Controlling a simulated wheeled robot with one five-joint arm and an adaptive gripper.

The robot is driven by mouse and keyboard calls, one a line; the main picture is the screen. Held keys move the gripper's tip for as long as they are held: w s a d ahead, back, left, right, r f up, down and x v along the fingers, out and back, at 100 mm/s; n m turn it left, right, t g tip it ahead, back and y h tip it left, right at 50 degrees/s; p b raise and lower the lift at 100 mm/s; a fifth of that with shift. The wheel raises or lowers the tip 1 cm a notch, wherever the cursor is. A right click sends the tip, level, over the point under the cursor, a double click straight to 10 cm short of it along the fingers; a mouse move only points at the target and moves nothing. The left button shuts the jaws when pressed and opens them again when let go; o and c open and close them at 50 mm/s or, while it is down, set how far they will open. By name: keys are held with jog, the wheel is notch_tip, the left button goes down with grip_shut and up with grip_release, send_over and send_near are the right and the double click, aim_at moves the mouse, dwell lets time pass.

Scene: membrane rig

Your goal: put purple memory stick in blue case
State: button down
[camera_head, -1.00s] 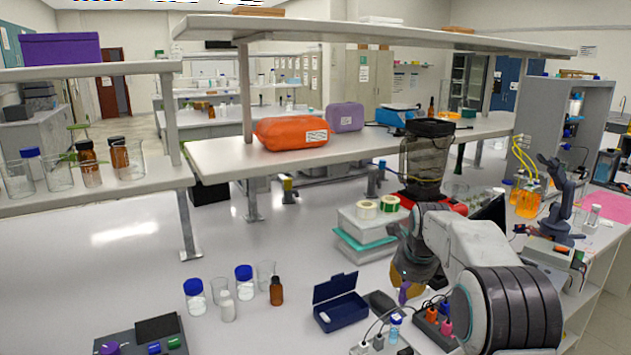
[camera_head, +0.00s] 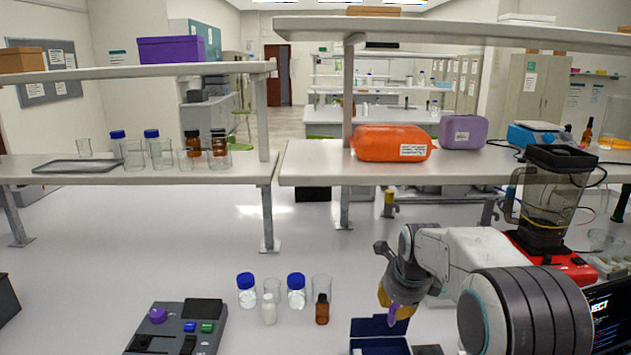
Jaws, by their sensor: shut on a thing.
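The purple memory stick (camera_head: 393,313) hangs point-down from my gripper (camera_head: 391,298), which is shut on it. The blue case (camera_head: 378,327) lies open on the bench, its lid raised at the back. In the picture the stick's lower end reaches the top of the lid; the stick is held above the bench, and I cannot tell its exact depth relative to the case. The case's front is cut off by the bottom edge of the picture. A small white thing (camera_head: 358,351) shows in its left part.
Left of the case stand a brown bottle (camera_head: 322,310), a white bottle (camera_head: 269,310), blue-capped jars (camera_head: 296,291) and clear beakers. A grey device (camera_head: 178,330) with coloured knobs lies further left. A blender (camera_head: 548,200) on a red base stands behind my arm at right.

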aim_at(395, 319)
jog(key=shift+w+f, duration=0.15)
jog(key=shift+w, duration=0.05)
jog(key=shift+a+f+b, duration=0.15)
jog(key=shift+f+b, duration=2.25)
jog(key=shift+f, duration=0.5)
jog(key=c, duration=1.1)
grip_release()
jog(key=shift+r, duration=0.1)
jog(key=v, duration=1.2)
